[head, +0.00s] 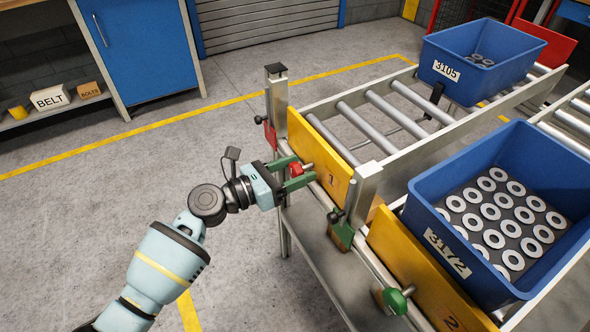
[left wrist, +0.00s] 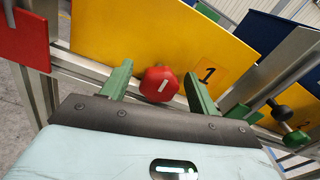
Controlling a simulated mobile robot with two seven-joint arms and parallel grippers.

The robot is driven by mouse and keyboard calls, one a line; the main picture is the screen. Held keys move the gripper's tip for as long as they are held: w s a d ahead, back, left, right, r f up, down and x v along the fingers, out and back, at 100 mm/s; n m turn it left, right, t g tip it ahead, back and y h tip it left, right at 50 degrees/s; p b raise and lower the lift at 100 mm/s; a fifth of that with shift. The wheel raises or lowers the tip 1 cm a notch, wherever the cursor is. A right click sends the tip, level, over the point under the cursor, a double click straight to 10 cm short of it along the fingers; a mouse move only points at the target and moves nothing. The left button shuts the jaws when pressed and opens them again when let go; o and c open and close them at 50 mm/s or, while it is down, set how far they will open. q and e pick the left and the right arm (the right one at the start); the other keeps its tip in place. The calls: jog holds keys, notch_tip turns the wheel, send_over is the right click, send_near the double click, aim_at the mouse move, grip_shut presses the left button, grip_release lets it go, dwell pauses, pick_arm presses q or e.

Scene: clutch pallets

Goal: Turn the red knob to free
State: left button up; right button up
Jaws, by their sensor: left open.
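The red knob (head: 296,169) sits on the rail in front of the yellow panel marked 1 (head: 330,165). In the left wrist view the knob (left wrist: 160,82) faces me, with a short white line on it that stands nearly upright, slightly tilted. My left gripper (head: 305,168) is open, with its green fingers on either side of the knob. I see no clear contact. My right gripper is not in view.
A green knob (head: 397,300) sits by the yellow panel marked 2 (head: 415,265). A metal post (head: 365,190) stands right of my gripper. A blue crate of rings (head: 412,195) and crate 3105 (head: 430,50) stand on roller lanes. The floor (head: 100,215) at left is clear.

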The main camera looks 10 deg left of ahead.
pick_arm(q)
grip_shut()
dwell(0.5)
jog(key=shift+m, duration=0.4)
jog(key=shift+d+m, duration=0.1)
jog(key=shift+m, duration=0.4)
jog(key=m, duration=0.3)
jog(key=shift+b, duration=0.35)
jog(key=shift+m+b, duration=0.3)
jog(key=shift+m, duration=0.8)
